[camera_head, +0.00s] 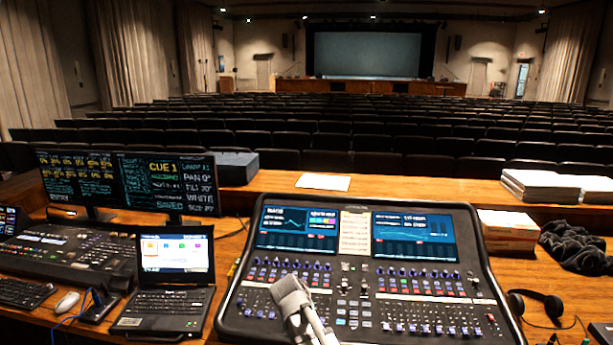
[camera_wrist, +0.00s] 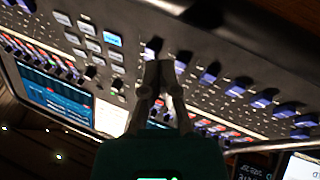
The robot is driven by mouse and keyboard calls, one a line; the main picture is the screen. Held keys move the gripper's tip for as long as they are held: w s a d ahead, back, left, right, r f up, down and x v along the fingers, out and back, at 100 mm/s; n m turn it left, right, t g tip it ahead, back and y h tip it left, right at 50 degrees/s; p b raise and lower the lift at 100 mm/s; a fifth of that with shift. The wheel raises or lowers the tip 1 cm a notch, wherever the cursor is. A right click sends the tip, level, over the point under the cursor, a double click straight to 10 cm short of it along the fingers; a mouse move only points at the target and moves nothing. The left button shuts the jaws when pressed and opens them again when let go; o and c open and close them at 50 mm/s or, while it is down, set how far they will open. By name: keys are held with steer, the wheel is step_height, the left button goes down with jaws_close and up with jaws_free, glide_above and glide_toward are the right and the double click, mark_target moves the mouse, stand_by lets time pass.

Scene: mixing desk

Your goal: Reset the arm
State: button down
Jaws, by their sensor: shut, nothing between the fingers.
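A pale grey part of my arm rises from the bottom edge of the head view, in front of the lower left of the mixing console (camera_head: 352,240). I cannot make out my fingers in that view. In the wrist view my gripper (camera_wrist: 160,68) is shut, with its two fingertips together and nothing between them. Behind the fingers the console's surface (camera_wrist: 205,60) shows tilted, with blue-capped knobs, lit buttons and a screen. I cannot tell how far the fingertips are from the console.
A laptop (camera_head: 162,300) stands left of the console, with two monitors (camera_head: 130,180) behind it. Headphones (camera_head: 538,305), a dark cloth (camera_head: 575,247) and a stack of papers (camera_head: 508,232) lie on the right. A paper sheet (camera_head: 323,182) lies on the raised wooden ledge (camera_head: 420,190) behind.

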steer(key=s+d, duration=0.2)
steer(key=d, duration=0.1)
steer(key=s+d+f+g+y, duration=0.1)
steer(key=s+d, duration=0.2)
steer(key=s+d+g, duration=0.1)
steer(key=s+d, duration=0.1)
steer(key=d, duration=0.1)
steer(key=shift+s+d+f+m+y, duration=0.2)
steer(key=shift+f+m+y, duration=0.1)
steer(key=shift+f+m, duration=0.1)
steer(key=s+d+g+y, duration=0.2)
steer(key=s+d, duration=0.4)
steer(key=s, duration=0.2)
steer(key=shift+f+m, duration=0.25)
steer(key=shift+m, duration=0.05)
